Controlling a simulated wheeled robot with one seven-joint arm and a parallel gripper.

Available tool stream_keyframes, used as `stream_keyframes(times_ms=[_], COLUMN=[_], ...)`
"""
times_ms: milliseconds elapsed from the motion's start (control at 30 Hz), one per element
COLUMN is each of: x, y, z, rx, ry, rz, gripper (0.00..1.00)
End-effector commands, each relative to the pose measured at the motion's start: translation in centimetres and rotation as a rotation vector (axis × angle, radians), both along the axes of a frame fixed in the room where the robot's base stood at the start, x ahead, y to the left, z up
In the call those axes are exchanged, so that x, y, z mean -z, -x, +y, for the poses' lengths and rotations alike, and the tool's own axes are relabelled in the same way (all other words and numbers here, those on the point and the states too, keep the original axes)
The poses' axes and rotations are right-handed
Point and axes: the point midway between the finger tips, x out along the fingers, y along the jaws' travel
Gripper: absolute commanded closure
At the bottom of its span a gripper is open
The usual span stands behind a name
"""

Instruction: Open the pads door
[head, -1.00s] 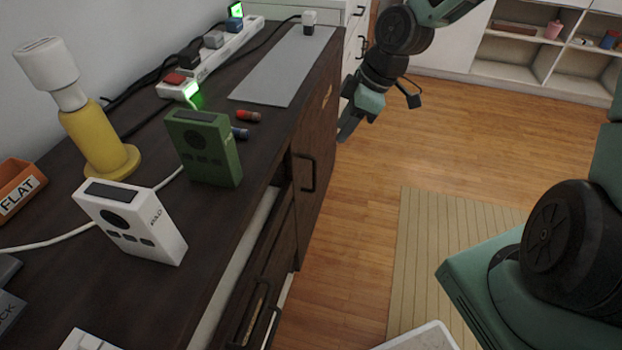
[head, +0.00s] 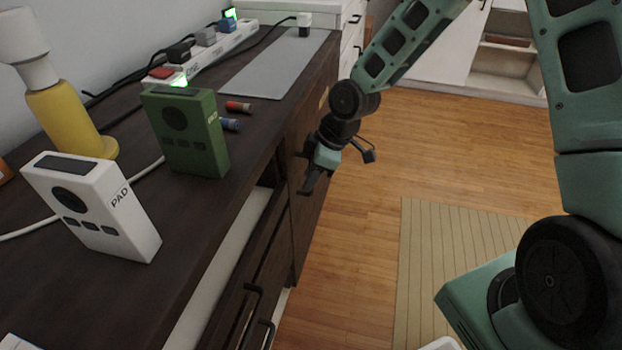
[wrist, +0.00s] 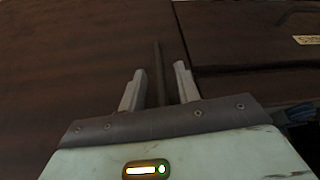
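The cabinet door (head: 307,225) is a dark brown panel on the front of the long dark cabinet, and it looks shut. It fills the left of the wrist view (wrist: 70,60). A small tan label shows near its top in the head view, too small to read. My gripper (head: 308,178) is at the door's handle, which it mostly hides in the head view. In the wrist view the handle (wrist: 158,75) is a thin dark bar between my two spread fingers (wrist: 160,70). A gap shows beside the bar, so the fingers are around it, not clamped.
A neighbouring panel with a label (wrist: 309,40) lies right of a seam in the wrist view. The cabinet top holds a white PAD device (head: 95,205), a green device (head: 187,132), a yellow lamp-like object (head: 65,118) and a power strip (head: 222,45). The wooden floor (head: 365,215) beside the door is clear.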

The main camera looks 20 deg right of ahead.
Motion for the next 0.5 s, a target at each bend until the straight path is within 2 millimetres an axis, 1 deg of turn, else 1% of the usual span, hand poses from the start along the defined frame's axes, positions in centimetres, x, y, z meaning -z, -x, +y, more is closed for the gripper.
stream_keyframes(times_ms=[300, 367, 400, 433, 500], x=[0.19, 0.19, 0.19, 0.19, 0.19], y=[-0.03, -0.03, -0.02, -0.02, -0.02], z=[0.09, 0.09, 0.08, 0.08, 0.08], rx=[0.0, 0.0, 0.0, 0.0, 0.0], ry=[0.0, 0.0, 0.0, 0.0, 0.0], rz=[0.0, 0.0, 0.0, 0.0, 0.0], gripper=[0.68, 0.84, 0.95, 1.0, 1.0])
